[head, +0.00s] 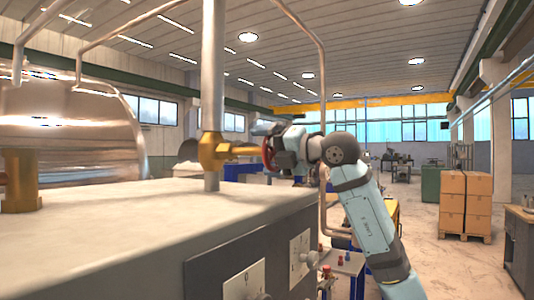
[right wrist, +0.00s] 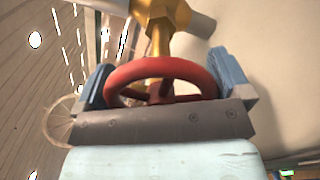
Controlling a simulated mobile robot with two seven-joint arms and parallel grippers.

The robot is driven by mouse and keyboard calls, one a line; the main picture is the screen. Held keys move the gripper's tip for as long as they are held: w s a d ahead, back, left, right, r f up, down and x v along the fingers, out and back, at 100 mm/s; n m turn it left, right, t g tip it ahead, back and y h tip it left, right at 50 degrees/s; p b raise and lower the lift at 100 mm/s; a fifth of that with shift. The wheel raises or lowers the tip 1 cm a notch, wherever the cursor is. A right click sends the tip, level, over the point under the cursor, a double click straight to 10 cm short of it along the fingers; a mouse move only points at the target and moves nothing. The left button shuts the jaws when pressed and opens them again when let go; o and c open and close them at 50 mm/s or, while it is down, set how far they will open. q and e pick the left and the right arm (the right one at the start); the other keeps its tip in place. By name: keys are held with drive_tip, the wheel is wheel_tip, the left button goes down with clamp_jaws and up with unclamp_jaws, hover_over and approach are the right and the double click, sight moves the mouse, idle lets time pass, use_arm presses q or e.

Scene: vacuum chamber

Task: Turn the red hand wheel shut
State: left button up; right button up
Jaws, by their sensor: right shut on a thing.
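The red hand wheel (head: 266,153) sits at the right end of a brass valve (head: 213,152), on a grey vertical pipe. Only a sliver of the wheel shows in the head view. In the right wrist view the wheel (right wrist: 160,69) shows its near rim and spokes, with the brass stem (right wrist: 158,40) behind it. My right gripper (head: 273,143) is at the wheel, with its two blue-padded fingers (right wrist: 162,82) on opposite sides of the rim. It is shut on the wheel. My left gripper is not in view.
The pipe (head: 213,70) rises from a pale-topped cabinet (head: 150,215) with switch panels on its front. A shiny metal chamber (head: 75,130) stands at left. Stacked cardboard boxes (head: 465,203) stand on the floor at right, with open floor around them.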

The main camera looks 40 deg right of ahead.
drive_tip(key=m, duration=0.5)
drive_tip(key=shift+f+m, duration=0.1)
drive_tip(key=shift+m, duration=0.2)
drive_tip(key=m+p, duration=0.1)
drive_tip(key=m, duration=0.3)
drive_tip(key=shift+f+m+p, duration=0.1)
drive_tip(key=shift+m+p, duration=0.2)
drive_tip(key=shift+m, duration=1.2)
drive_tip(key=o, duration=0.5)
drive_tip(key=shift+s, duration=0.1)
